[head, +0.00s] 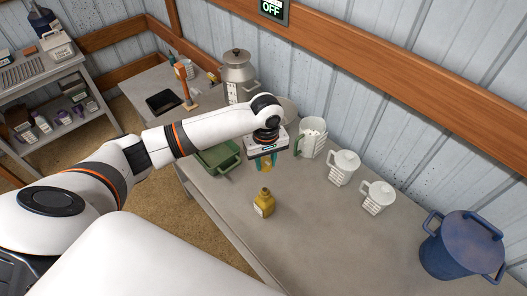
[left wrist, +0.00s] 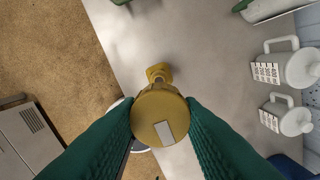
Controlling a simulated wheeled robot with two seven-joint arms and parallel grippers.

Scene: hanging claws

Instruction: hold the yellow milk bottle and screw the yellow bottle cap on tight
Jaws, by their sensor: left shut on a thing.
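The yellow milk bottle (head: 264,205) stands upright on the grey table, its narrow neck uncovered. My left gripper (head: 266,163) is above and behind it in the head view, pointing down, with green fingers. They are shut on the yellow bottle cap (left wrist: 160,113), which is apart from the bottle in the head view. In the left wrist view the cap sits between the two fingertips and shows a pale rectangle. A yellow part of the bottle (left wrist: 159,72) shows just past the cap; the rest is hidden behind it. My right gripper is not in view.
White lidded jugs (head: 343,167) stand to the right, and a blue pot (head: 462,247) is at the far right. The table around the bottle is clear.

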